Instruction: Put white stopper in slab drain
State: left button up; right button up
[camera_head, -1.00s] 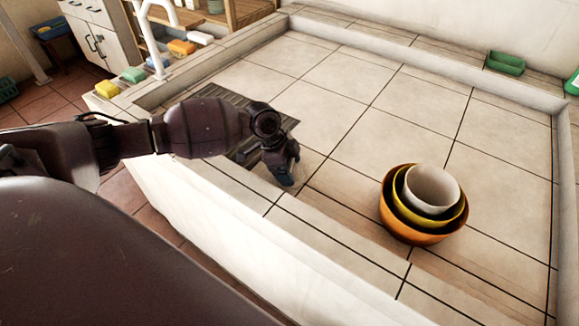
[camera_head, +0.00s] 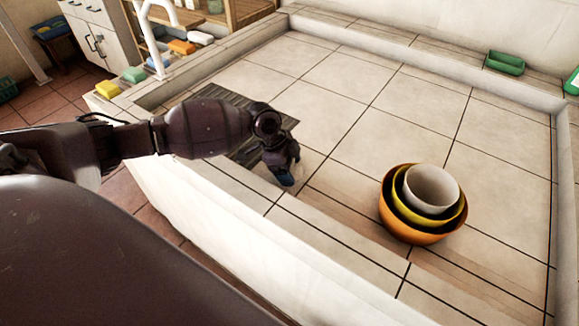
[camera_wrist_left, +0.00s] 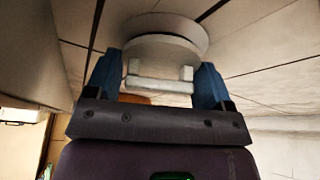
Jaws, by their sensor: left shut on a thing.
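The white stopper (camera_wrist_left: 165,45) shows in the left wrist view as a round disc with a bar handle. My left gripper (camera_wrist_left: 159,78) is shut on it, with the blue fingers on either side of the handle. In the head view my left gripper (camera_head: 284,174) points down over the tiled slab (camera_head: 335,125), just right of a dark slatted grate (camera_head: 225,95). The stopper is mostly hidden behind the gripper there. I cannot make out the drain opening, nor tell whether the stopper touches the slab. My right gripper is not in view.
Nested bowls (camera_head: 421,237), orange, yellow and white, stand on the slab to the right. A raised rim (camera_head: 430,72) borders the slab. A green dish (camera_head: 505,63) sits at the back right. Coloured blocks lie by a white pipe (camera_head: 152,45) at upper left. The slab's middle is clear.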

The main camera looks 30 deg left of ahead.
pick_arm(q)
jog(key=shift+f, duration=0.1)
dwell(0.4)
jog(key=shift+f, duration=0.2)
jog(key=shift+r, duration=0.55)
jog(key=shift+r+p, duration=0.35)
jog(key=shift+p, duration=0.05)
dwell(0.4)
dwell(0.6)
jog(key=shift+f, duration=0.5)
jog(key=shift+f, duration=0.4)
jog(key=shift+r, duration=0.3)
dwell(0.3)
